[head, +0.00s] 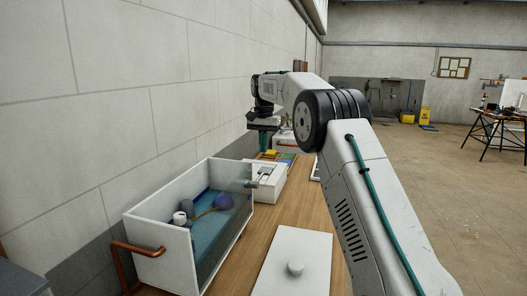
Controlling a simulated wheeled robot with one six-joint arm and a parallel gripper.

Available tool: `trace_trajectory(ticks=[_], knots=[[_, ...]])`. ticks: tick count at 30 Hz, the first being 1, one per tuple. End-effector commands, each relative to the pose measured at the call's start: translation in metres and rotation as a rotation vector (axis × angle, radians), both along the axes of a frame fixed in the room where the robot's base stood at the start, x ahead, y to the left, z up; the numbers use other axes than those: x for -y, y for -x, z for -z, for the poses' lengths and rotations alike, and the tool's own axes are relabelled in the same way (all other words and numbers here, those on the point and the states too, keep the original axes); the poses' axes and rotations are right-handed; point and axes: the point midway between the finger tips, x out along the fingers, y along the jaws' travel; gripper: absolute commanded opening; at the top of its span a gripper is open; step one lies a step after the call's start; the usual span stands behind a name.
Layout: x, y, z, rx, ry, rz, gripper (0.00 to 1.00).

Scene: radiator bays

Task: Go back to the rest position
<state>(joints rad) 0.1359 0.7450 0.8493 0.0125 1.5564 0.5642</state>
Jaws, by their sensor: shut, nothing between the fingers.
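My arm reaches forward over the wooden bench and bends left. My gripper (264,148) hangs from its end, pointing down. It is shut and empty, above the far part of the bench near a small yellow object (270,154). The fingertips are small and dark at this distance, and I cannot tell how high they are above what lies below.
A white open tank (158,245) with a clear front holds a purple ball (223,202) and a white cylinder (180,218). A copper pipe (122,262) is at its left. A white box (268,186) stands behind. A knobbed white panel (290,285) lies on the bench (238,262).

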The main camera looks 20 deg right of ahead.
Motion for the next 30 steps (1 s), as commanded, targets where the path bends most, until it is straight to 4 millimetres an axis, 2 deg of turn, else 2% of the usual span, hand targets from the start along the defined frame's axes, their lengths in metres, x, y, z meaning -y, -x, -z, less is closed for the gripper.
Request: trace_trajectory(ticks=[24,27,30], knots=[[-0.001,-0.003,0.000,0.013,0.002,-0.043,0.00],[-0.001,0.005,0.030,-0.028,-0.005,-0.099,0.00],[-0.005,0.027,0.045,-0.064,-0.013,-0.159,0.00]])
